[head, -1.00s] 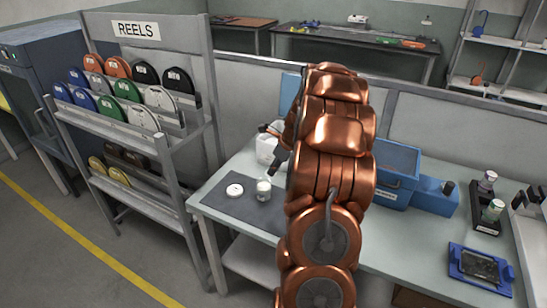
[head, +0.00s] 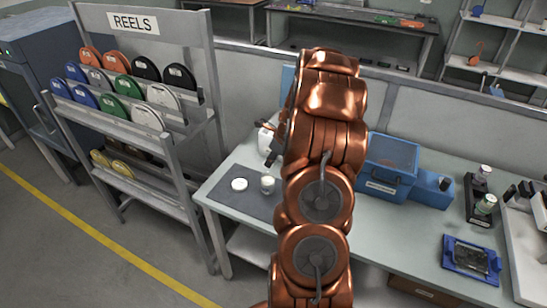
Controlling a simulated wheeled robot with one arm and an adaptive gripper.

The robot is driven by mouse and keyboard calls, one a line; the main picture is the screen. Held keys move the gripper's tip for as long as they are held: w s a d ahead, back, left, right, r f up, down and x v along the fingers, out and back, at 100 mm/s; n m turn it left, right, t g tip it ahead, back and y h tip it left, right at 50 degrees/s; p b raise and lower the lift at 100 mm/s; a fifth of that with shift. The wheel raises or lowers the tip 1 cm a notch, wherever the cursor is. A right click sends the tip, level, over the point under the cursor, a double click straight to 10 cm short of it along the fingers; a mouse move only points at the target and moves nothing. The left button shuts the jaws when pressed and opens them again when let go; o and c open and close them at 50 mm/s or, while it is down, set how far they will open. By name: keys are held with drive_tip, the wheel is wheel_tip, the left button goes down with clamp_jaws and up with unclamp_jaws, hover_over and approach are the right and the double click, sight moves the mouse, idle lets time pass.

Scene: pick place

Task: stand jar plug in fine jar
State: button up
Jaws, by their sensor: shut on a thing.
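A small clear jar with pale contents, likely the fine jar (head: 267,185), stands upright on the dark grey mat (head: 241,204) at the left end of the bench. My gripper (head: 271,158) is small and dark in this view, above and behind the jar, partly covered by my copper-coloured arm. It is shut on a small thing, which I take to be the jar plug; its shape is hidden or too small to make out. I cannot see the plug in the jar. A white round disc (head: 239,184) lies on the mat left of the jar.
A white bottle (head: 265,138) stands behind my gripper. The reel rack (head: 167,153) stands left of the bench.

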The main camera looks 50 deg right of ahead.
drive_tip(key=shift+f+b, duration=1.2)
drive_tip(key=shift+f, duration=1.4)
drive_tip(key=shift+p, duration=0.75)
drive_tip(key=shift+s+f, duration=0.1)
drive_tip(key=shift+f, duration=0.7)
